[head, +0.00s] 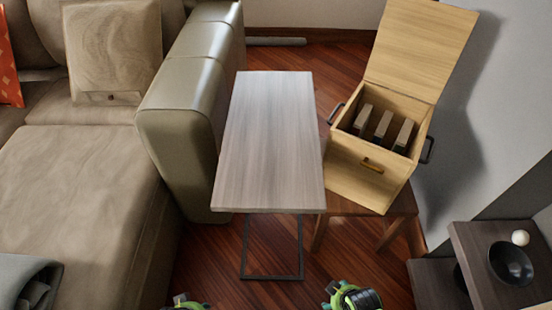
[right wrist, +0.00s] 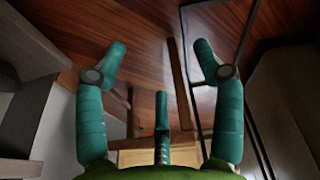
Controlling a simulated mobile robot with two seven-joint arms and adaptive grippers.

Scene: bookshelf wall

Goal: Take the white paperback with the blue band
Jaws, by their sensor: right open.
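No white paperback with a blue band shows in either view. My right gripper (right wrist: 160,60) shows in the right wrist view with its teal fingers spread wide and nothing between them. Behind them are the reddish wood floor and a thin dark metal frame. In the head view only green and black parts of my arms show at the bottom edge. The fingers of my left gripper are not visible.
A grey wood side table (head: 268,140) stands bare beside the sofa (head: 85,190). An open wooden chest (head: 365,180) holds several dark upright slabs and sits on a brown stool (head: 345,205). A black bowl (head: 510,263) and white ball (head: 520,237) are on a dark shelf (head: 468,240).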

